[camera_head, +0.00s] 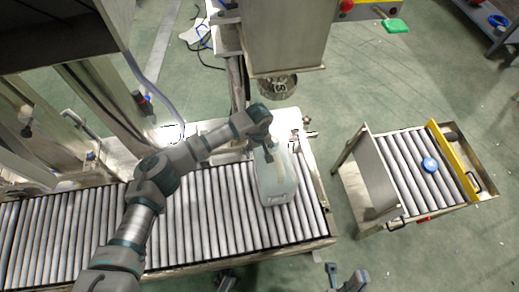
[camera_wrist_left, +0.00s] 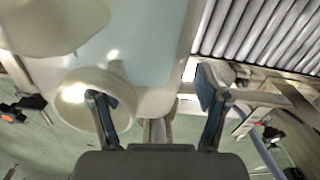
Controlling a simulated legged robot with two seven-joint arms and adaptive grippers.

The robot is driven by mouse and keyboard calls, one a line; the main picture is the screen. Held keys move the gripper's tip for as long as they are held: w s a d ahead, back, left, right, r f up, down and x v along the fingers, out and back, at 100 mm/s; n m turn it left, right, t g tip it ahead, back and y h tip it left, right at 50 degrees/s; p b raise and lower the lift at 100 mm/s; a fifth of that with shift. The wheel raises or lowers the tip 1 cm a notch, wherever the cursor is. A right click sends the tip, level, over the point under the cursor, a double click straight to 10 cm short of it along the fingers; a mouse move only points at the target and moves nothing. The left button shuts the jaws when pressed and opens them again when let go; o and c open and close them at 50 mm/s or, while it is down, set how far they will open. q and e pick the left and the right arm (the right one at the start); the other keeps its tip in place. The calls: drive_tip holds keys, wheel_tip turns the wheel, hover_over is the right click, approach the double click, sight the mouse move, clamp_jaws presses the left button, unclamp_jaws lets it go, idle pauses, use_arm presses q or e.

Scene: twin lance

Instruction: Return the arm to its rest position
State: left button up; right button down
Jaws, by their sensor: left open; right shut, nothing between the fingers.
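My left arm reaches in from the lower left over the roller conveyor. My left gripper (camera_head: 264,146) is open at the far end of a translucent pale container (camera_head: 277,182) standing on the rollers. In the left wrist view the open fingers (camera_wrist_left: 158,110) are spread wide. The left finger overlaps the container's round pale neck (camera_wrist_left: 82,102); I cannot tell whether it touches. The right finger is clear of the neck. My right gripper (camera_head: 346,280) is at the bottom edge of the head view, partly cut off, shut and empty, away from the container.
The roller conveyor (camera_head: 205,215) runs along the left. A metal machine column (camera_head: 285,35) with a round head (camera_head: 278,87) stands just beyond my left gripper. A roller cart (camera_head: 400,170) with a blue round object (camera_head: 430,164) stands at right. Green floor lies between.

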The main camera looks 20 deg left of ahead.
use_arm(q)
drive_tip(key=r, duration=0.8)
drive_tip(key=shift+w, duration=0.25)
